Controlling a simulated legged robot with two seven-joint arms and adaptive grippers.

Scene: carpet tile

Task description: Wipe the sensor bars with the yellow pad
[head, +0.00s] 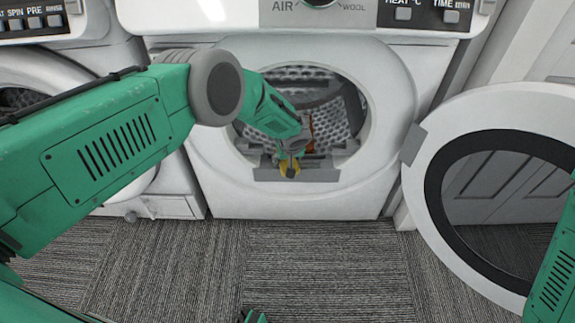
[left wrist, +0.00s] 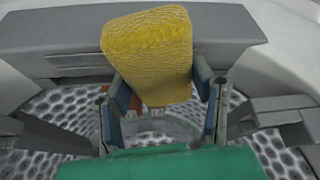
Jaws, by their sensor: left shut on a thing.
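My left gripper (head: 290,165) reaches into the round opening of the middle machine. It is shut on the yellow pad (left wrist: 148,50), with a finger on each side of it. In the head view the pad shows only as small yellow patches around the fingertips, low in the opening. In the left wrist view the pad stands out in front of a grey panel (left wrist: 75,62). Grey bar-like pieces show at the left (left wrist: 45,135) and right (left wrist: 270,118); I cannot tell whether these are the sensor bars. My right gripper is not clearly seen.
The perforated drum (head: 340,95) lies behind my left gripper. The open round door (head: 425,190) stands at the right. Another white machine (head: 60,65) is at the left. The carpet (head: 310,270) in front is mostly clear.

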